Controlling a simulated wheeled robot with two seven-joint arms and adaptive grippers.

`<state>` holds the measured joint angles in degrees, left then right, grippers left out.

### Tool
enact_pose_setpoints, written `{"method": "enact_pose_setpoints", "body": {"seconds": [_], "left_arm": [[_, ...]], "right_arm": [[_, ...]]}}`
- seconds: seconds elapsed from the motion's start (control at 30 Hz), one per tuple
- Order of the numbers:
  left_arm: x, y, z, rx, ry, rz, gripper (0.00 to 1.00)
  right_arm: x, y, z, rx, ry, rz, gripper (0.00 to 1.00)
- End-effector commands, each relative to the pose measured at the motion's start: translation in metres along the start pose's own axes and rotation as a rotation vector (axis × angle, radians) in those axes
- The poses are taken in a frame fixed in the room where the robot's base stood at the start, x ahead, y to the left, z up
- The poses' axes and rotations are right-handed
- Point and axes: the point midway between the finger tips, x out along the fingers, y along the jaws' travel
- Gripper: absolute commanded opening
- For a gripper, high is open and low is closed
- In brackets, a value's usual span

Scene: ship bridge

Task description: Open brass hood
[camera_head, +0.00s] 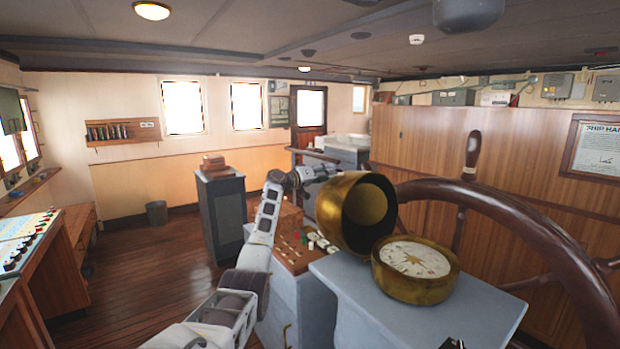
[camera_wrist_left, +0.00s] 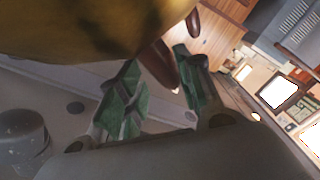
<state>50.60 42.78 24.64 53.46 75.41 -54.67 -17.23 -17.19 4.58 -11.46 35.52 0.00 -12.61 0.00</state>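The brass hood (camera_head: 357,212) is a rounded gold dome, tipped up and back on the left side of the compass, with its hollow inside facing my head camera. The brass compass (camera_head: 414,268) with its pale star-marked dial lies uncovered on the grey stand (camera_head: 440,312). My left gripper (camera_head: 322,171) is behind the hood's upper left edge, its fingertips partly hidden there. In the left wrist view the green-padded fingers (camera_wrist_left: 157,62) are apart with nothing between them, and the hood (camera_wrist_left: 90,25) fills the upper left, close to them. My right gripper does not show clearly.
A dark wooden steering wheel (camera_head: 540,230) stands close on the right of the compass. A small console with buttons (camera_head: 300,250) is left of the stand. A grey cabinet (camera_head: 222,205) stands farther back. The wooden floor (camera_head: 150,260) on the left is free.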

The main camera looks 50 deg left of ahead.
Motion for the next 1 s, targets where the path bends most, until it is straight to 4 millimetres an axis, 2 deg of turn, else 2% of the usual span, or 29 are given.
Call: {"method": "enact_pose_setpoints", "body": {"seconds": [0.07, 1.0], "left_arm": [[-0.006, -0.005, 0.004, -0.001, -0.011, -0.005, 0.35], [-0.069, -0.004, 0.0, 0.001, -0.002, -0.001, 0.35]], "right_arm": [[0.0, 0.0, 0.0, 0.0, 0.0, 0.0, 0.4], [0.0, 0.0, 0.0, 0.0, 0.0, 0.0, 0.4]]}}
